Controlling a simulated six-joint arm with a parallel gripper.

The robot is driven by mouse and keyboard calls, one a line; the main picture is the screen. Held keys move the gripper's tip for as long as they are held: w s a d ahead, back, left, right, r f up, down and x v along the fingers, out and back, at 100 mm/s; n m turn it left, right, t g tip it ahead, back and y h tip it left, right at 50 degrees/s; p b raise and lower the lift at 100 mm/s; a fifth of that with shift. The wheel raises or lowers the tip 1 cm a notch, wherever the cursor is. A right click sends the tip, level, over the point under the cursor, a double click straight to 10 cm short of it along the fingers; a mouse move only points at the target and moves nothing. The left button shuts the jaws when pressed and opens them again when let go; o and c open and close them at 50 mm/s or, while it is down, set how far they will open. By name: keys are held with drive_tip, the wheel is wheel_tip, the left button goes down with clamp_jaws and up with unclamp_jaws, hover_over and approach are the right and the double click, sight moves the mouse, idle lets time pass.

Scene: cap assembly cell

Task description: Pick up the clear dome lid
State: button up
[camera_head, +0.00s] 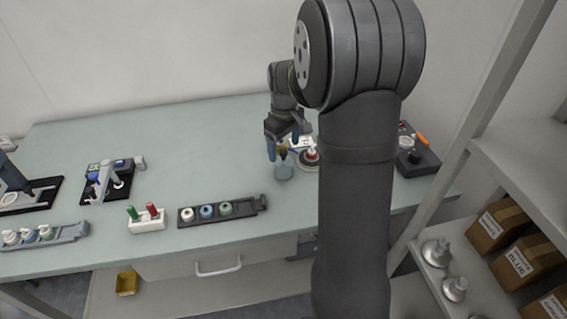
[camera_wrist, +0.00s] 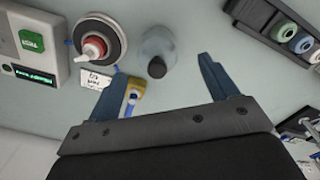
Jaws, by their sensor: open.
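The clear dome lid (camera_head: 284,171) is a see-through, greyish piece on the pale green table, just below my gripper (camera_head: 283,147) in the head view. In the wrist view the dome lid (camera_wrist: 158,42) shows with a dark round knob on it. My gripper (camera_wrist: 162,69) has its two blue fingers spread wide and empty. The lid lies ahead of the gap between the fingertips, the knob nearly in line with them. I cannot tell how high the fingers are above it.
A yellow-and-blue item (camera_wrist: 133,92) lies near the left finger. A dark rack of coloured spools (camera_head: 222,210) stands nearer the front edge. Table behind the racks is mostly clear.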

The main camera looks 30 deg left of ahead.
sight(284, 152)
drive_tip(key=f, duration=0.5)
drive_tip(key=shift+w+a+f, duration=0.25)
drive_tip(key=shift+w+f, duration=0.05)
drive_tip(key=shift+w, duration=0.05)
drive_tip(key=c, duration=1)
